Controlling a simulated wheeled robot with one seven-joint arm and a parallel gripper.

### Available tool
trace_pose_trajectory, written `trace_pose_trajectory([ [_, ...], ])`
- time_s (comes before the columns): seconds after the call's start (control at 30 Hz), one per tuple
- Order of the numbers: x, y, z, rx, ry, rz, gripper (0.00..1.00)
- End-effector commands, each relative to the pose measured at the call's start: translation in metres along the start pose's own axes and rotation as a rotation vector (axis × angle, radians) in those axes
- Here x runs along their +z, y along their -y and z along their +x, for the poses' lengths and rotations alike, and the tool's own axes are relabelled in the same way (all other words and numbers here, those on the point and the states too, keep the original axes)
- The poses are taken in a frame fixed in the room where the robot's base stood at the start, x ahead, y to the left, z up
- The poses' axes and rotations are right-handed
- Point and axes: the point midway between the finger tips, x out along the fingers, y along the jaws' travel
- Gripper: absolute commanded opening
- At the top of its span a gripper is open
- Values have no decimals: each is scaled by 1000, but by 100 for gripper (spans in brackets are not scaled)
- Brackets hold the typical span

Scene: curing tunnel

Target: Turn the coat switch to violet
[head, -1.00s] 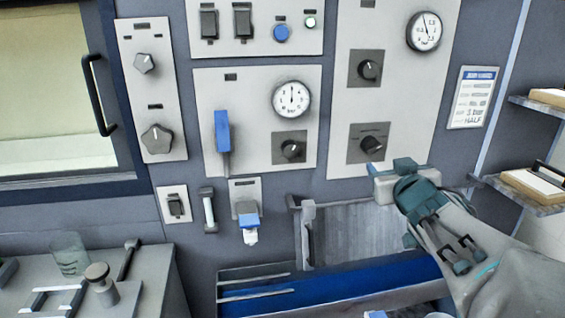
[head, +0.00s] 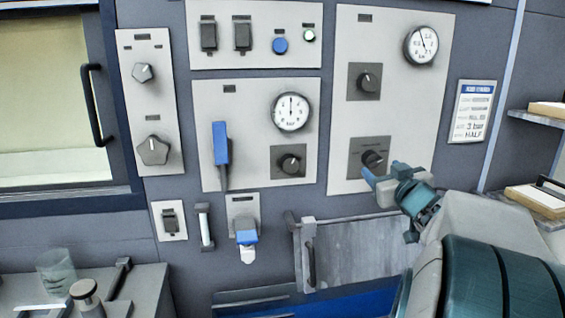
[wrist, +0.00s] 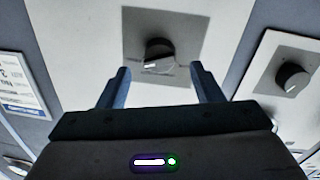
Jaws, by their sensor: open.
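A dark rotary knob on a square dark plate (head: 372,158) sits low on the right-hand panel. It also shows in the wrist view (wrist: 158,54), with a pale pointer mark toward the lower left there. Its lettering is too small to read, so I cannot confirm that it is the coat switch or which setting is violet. My gripper (head: 384,171) is open just below and in front of this knob. In the wrist view its two blue fingers (wrist: 160,78) stand either side of the knob's lower area, with nothing between them. I cannot tell whether they touch it.
Another knob (head: 368,81) and a gauge (head: 421,45) sit above on the same panel. The middle panel has a blue lever (head: 221,143), a gauge (head: 291,112) and a knob (head: 291,163), which also shows in the wrist view (wrist: 292,80). Shelves (head: 537,198) stand at the right.

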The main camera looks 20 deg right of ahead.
Motion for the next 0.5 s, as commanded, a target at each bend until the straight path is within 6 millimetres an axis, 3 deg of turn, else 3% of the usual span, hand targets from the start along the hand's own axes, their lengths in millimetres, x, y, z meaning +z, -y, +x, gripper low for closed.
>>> trace_pose_trajectory([
  [0.2, 0, 0, 31, -1, 0, 0, 60],
  [0.5, 0, 0, 42, 0, 0, 0, 60],
])
